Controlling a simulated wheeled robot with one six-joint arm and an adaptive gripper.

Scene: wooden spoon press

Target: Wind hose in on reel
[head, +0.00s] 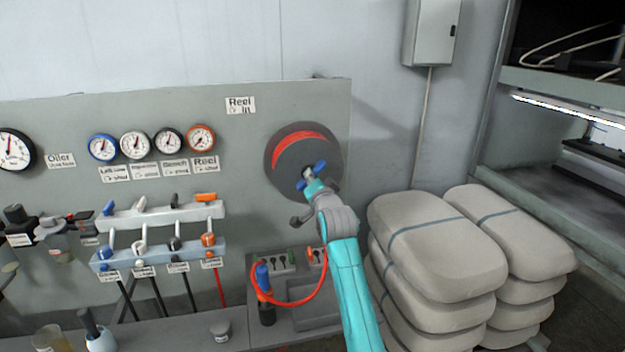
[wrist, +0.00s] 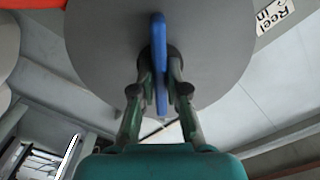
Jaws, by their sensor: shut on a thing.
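The hose reel (head: 285,175) is a dark grey disc on the grey panel, with orange-red hose (head: 300,135) showing around its upper part. A blue handle (head: 320,166) sticks out in front of the disc. In the wrist view the handle (wrist: 159,60) stands upright as a thin blue bar before the grey disc (wrist: 215,45). My gripper (wrist: 159,90) is shut on the blue handle, one finger on each side. In the head view my gripper (head: 311,178) partly covers the reel's lower right and the handle. A red hose loop (head: 290,303) hangs low beside a blue-topped tool.
Gauges (head: 135,146) and a valve manifold (head: 160,250) with several levers are on the panel to the left. A grey bench (head: 175,335) runs below. Stacked grey sacks (head: 440,245) stand close to the right of my arm. A grey box (head: 431,30) hangs above.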

